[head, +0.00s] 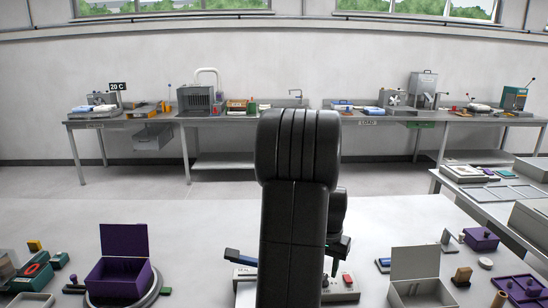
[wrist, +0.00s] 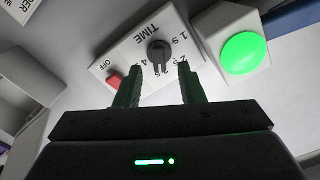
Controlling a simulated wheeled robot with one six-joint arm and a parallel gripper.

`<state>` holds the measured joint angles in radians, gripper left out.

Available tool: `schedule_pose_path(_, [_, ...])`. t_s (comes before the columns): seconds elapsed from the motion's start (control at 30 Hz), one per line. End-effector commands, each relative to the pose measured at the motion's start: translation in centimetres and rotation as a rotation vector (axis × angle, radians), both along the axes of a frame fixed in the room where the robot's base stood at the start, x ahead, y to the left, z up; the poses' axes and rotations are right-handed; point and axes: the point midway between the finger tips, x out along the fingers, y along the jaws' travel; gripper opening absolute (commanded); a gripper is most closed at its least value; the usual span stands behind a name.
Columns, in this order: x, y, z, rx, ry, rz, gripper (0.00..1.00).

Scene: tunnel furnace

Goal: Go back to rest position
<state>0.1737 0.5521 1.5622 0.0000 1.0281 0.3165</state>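My gripper (wrist: 159,67) is open in the wrist view, with its two dark fingers apart and nothing between their tips that I can see held. Just beyond the tips is a black knob (wrist: 159,52) on a white panel (wrist: 120,72) marked TIME, with numbers around the knob and a red switch (wrist: 116,82) by the word OFF. I cannot tell the exact gap between fingers and knob. In the head view my black arm rises in the middle and hides most of the gripper and part of the panel (head: 340,290).
A round green lit button (wrist: 242,53) sits right of the dial in the wrist view. On the near table are an open purple box (head: 120,278) at left and an open grey box (head: 415,290) at right. A long bench (head: 225,119) with equipment stands along the back wall.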

Motion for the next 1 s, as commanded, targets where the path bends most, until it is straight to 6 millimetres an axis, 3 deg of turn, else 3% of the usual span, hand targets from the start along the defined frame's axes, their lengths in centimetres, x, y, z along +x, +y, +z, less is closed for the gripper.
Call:
schedule_pose_path(0.57, [0.1, 0.0, 11.7, -0.002, -0.007, 0.001, 0.35])
schedule_pose_path(1.0, [-0.1, 0.0, 3.0, 0.001, 0.004, 0.001, 0.35])
